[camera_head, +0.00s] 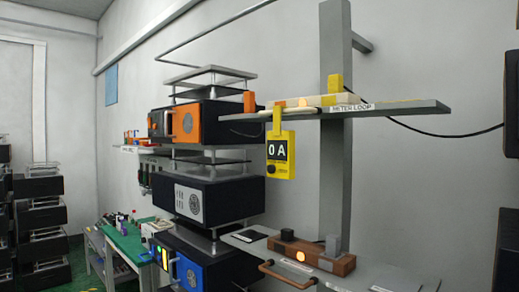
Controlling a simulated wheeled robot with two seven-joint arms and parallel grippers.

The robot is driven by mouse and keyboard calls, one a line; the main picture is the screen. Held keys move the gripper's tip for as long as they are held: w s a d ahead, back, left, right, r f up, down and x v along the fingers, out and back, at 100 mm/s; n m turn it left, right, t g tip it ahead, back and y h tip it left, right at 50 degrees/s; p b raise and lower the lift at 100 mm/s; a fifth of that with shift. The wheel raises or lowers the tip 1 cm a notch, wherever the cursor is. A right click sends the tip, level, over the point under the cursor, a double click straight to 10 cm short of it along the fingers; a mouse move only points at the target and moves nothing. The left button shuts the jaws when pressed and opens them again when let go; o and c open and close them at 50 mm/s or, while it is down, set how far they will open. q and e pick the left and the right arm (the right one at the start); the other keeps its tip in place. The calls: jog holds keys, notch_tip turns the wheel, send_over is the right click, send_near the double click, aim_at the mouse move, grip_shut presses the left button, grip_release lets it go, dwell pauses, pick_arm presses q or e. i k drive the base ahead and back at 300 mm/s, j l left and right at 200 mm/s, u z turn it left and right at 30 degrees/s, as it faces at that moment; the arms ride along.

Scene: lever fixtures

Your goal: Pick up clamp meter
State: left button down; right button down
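The yellow clamp meter (283,172) hangs below the front edge of a grey shelf (425,106) right of the picture's middle. Its dark display reads "0 A", and a dark dial sits under it. An orange and yellow upper part (277,121) reaches up to the shelf edge. A white label on the shelf reads "METER LOOP" (352,107). I cannot tell whether the jaw encloses a cable. Neither of my grippers is in view.
A rack of black boxes (208,198) stands left of the meter. A lower grey bench carries a brown block with a knob and lit lamp (302,255). A grey post (335,190) rises behind the shelf. A green table (130,243) is at left.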

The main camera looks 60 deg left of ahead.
aim_at(281, 145)
jog(key=u, duration=1.6)
jog(key=j+z, duration=0.15)
jog(key=z, duration=0.35)
jog(key=j+z, duration=0.2)
jog(key=j, duration=0.15)
jog(key=k+j+z, duration=0.3)
jog(key=j+z, duration=0.15)
jog(key=j, duration=0.2)
jog(key=k+j, duration=0.15)
jog(key=j, duration=0.2)
jog(key=k+j, duration=0.1)
jog(key=j, duration=0.2)
jog(key=k+j+z, duration=0.1)
jog(key=j, duration=0.25)
jog(key=k+j, duration=0.2)
jog(key=j, duration=0.1)
